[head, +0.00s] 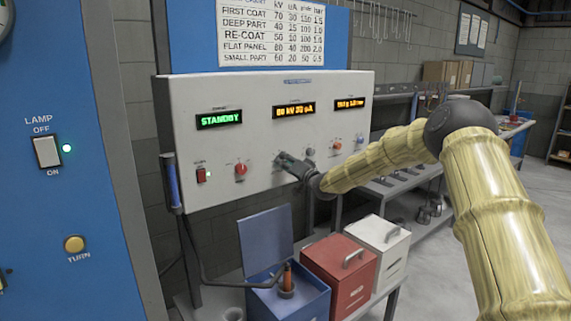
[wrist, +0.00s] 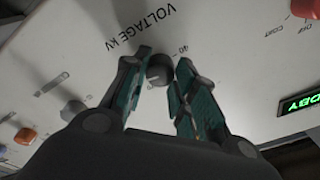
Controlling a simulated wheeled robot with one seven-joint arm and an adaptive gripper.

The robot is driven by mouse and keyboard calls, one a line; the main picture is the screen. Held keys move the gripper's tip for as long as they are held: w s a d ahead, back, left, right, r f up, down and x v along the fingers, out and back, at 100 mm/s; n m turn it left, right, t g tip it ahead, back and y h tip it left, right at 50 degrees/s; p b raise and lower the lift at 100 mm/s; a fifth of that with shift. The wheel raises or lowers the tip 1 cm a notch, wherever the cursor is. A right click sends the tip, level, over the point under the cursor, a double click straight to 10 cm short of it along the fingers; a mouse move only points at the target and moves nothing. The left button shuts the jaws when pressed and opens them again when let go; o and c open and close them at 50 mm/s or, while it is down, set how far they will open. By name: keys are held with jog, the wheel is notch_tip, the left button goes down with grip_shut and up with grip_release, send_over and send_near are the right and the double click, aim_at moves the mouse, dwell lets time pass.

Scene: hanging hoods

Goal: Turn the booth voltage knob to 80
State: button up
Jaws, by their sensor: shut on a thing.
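The grey control box (head: 260,100) hangs on the wall with three lit displays. The middle display (head: 294,111) shows orange text with kV and uA; its first digit is too blurred to read surely. My gripper (head: 284,163) is at the lower middle of the box face and hides the voltage knob in the head view. In the wrist view, the dark round voltage knob (wrist: 159,72) sits between the fingertips of my gripper (wrist: 160,75), which is shut on it. The label "VOLTAGE kV" and a 40 mark show beside it; the knob's pointer is hidden.
A red knob (head: 241,169) and a red switch (head: 202,175) lie left of my gripper; an orange knob (head: 337,146) lies right. Below stand a blue open box (head: 262,290), a red box (head: 338,270) and a white box (head: 378,240). A chart (head: 271,32) hangs above.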

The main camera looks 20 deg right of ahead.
jog(key=shift+d+r, duration=0.15)
jog(key=shift+r, duration=0.05)
jog(key=o, duration=1)
jog(key=shift+d, duration=0.1)
jog(key=shift+o, duration=0.2)
jog(key=shift+f, duration=0.15)
jog(key=v, duration=1.1)
jog(key=shift+s, duration=0.4)
jog(key=shift+f, duration=0.15)
